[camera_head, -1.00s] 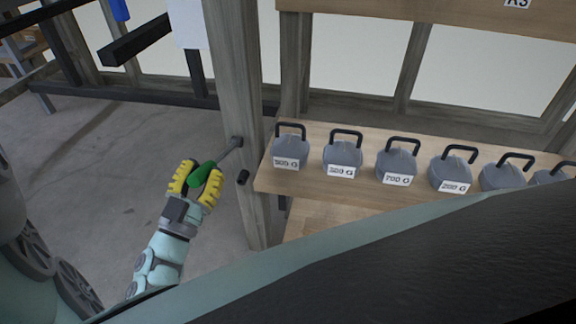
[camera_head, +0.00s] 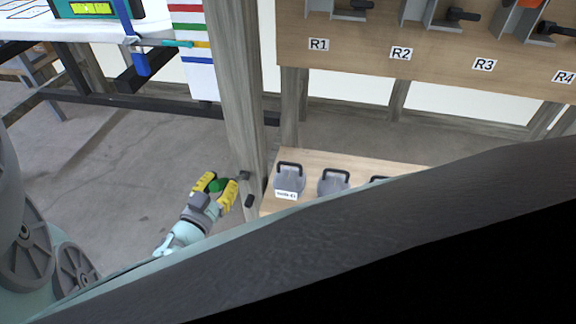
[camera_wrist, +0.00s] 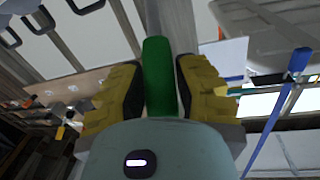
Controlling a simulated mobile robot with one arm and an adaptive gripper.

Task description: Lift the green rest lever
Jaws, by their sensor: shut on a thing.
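The green rest lever (camera_head: 218,185) is mounted on the wooden post (camera_head: 247,110) by a dark pivot (camera_head: 243,175). In the head view its green grip lies between the yellow fingers of my gripper (camera_head: 221,189). The wrist view shows the green grip (camera_wrist: 160,75) running lengthwise between the two yellow pads of my gripper (camera_wrist: 157,92), which is shut on it. The lever's far end is partly hidden in the head view by the fingers.
A shelf (camera_head: 310,162) with grey labelled weights (camera_head: 289,178) stands right of the post. A board (camera_head: 440,60) labelled R1 to R4 is above it. A dark peg (camera_head: 249,201) sits low on the post. A colour-striped white sheet (camera_head: 190,50) hangs left of the post.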

